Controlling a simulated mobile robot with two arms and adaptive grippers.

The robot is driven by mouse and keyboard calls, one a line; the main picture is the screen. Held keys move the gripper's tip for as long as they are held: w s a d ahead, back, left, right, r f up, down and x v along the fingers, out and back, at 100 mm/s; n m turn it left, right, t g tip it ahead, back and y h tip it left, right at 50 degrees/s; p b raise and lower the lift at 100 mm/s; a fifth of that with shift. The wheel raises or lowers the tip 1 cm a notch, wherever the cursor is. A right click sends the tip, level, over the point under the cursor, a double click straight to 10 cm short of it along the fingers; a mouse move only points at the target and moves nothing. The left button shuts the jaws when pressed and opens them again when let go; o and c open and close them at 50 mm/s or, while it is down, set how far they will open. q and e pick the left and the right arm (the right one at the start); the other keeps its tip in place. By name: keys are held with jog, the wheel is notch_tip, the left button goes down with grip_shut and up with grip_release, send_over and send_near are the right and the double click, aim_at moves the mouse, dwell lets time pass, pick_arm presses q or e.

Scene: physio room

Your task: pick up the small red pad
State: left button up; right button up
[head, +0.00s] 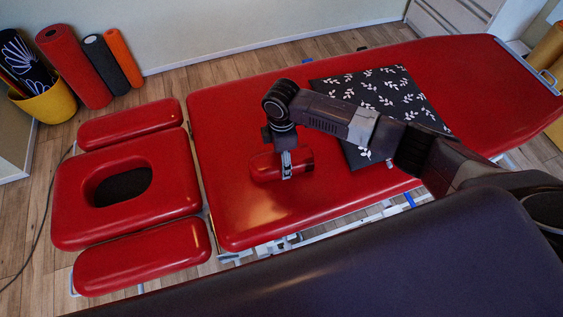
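The small red pad (262,168) is on the red treatment table, left of the table's middle; I cannot tell whether it rests on the surface or is slightly raised. My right gripper (286,169) points down at the pad from above, with one finger in front of the pad's near side. The other finger is hidden, so I cannot tell whether the grip is closed on the pad. My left gripper is not in view.
The red table (232,110) has a headrest with a hole (75,215) and two armrests at left. A black leaf-patterned cloth (420,105) lies under my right arm. A dark padded surface (330,270) fills the foreground. Rolled mats (75,65) and a yellow bin (52,103) stand back left.

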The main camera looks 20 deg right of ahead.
jog(key=c, duration=0.7)
jog(key=shift+r, duration=0.1)
